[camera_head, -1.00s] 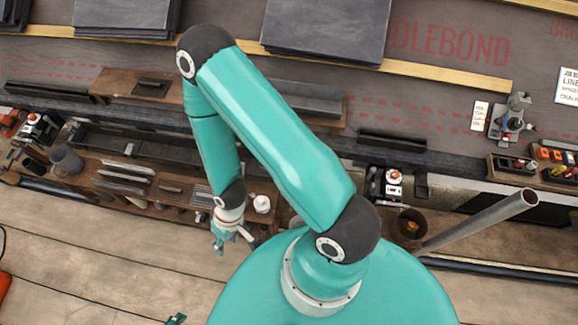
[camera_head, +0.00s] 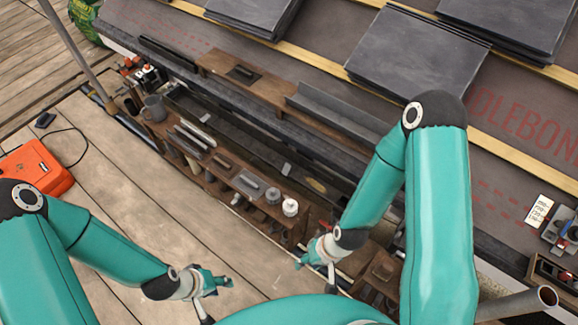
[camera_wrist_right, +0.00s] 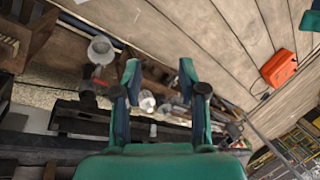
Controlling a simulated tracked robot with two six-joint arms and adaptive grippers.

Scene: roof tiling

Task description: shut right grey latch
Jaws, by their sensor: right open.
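An orange case (camera_head: 38,172) lies on the wooden deck at the left of the head view, partly hidden by my left arm. It also shows at the upper right of the right wrist view (camera_wrist_right: 280,69). I cannot make out a grey latch on it or tell whether one is open. My left gripper (camera_head: 225,284) is low over the deck, to the right of and well apart from the case; its jaw opening is unclear. My right gripper (camera_head: 304,264) is near the end of the wooden tool rack. In the right wrist view it is open and empty (camera_wrist_right: 159,78).
A wooden rack (camera_head: 215,177) with a grey mug (camera_head: 154,108), trowel-like tools and small pots (camera_head: 290,207) runs along the roof edge. Slate stacks (camera_head: 415,55) lie on the roof above. A black cable (camera_head: 78,140) lies beside the case.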

